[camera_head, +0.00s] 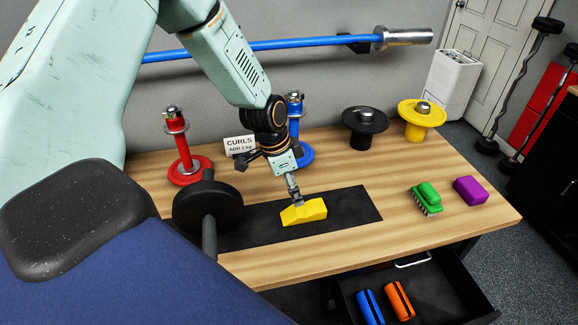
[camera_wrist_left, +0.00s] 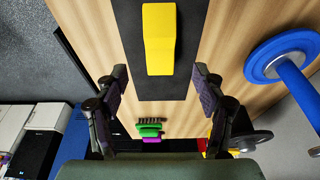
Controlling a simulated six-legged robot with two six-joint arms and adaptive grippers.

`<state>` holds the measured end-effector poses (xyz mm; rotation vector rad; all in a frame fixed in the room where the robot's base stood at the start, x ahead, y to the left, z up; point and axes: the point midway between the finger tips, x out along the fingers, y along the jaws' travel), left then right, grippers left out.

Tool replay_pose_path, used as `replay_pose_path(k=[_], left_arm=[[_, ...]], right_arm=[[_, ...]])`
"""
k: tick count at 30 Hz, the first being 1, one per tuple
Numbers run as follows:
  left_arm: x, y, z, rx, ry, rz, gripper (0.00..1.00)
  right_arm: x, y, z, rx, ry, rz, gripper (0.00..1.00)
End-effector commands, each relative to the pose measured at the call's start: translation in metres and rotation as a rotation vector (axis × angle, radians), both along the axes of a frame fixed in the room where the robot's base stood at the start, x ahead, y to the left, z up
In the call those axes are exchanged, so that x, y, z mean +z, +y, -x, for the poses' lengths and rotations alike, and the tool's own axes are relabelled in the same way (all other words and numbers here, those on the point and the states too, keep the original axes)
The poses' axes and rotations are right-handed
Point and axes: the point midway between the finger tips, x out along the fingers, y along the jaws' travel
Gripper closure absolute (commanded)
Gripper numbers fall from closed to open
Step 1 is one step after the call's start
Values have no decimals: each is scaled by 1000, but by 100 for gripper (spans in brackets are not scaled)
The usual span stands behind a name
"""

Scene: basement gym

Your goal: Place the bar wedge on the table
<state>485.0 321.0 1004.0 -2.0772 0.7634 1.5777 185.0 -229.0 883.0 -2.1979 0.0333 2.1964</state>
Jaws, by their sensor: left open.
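The bar wedge, a yellow block with a sloped top (camera_head: 304,212), lies on a black mat (camera_head: 352,205) on the wooden table (camera_head: 455,212). In the left wrist view the wedge (camera_wrist_left: 159,40) is at the top centre, beyond the fingertips. My left gripper (camera_head: 291,186) is above the wedge in the head view, partly hidden by its own wrist. In the left wrist view its two fingers (camera_wrist_left: 160,88) are spread wide with nothing between them. My right gripper is not in view.
Red (camera_head: 188,170) and blue (camera_head: 303,155) posts, black (camera_head: 365,122) and yellow (camera_head: 421,113) discs line the back. A green brush (camera_head: 428,195) and purple block (camera_head: 469,190) lie right. An open drawer (camera_head: 440,290) holds blue and orange rolls.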

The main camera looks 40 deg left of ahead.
Motion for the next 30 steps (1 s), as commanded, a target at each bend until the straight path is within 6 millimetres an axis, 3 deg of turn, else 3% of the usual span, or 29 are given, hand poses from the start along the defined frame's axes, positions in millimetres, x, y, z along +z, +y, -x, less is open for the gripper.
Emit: replay_pose_path(k=[3, 9, 30], left_arm=[[21, 3, 3, 1, -1, 2, 31], [35, 6, 7, 0, -1, 1, 31], [36, 6, 8, 0, 1, -1, 31]], right_arm=[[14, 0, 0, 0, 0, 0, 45], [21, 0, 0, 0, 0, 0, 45], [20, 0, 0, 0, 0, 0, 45]])
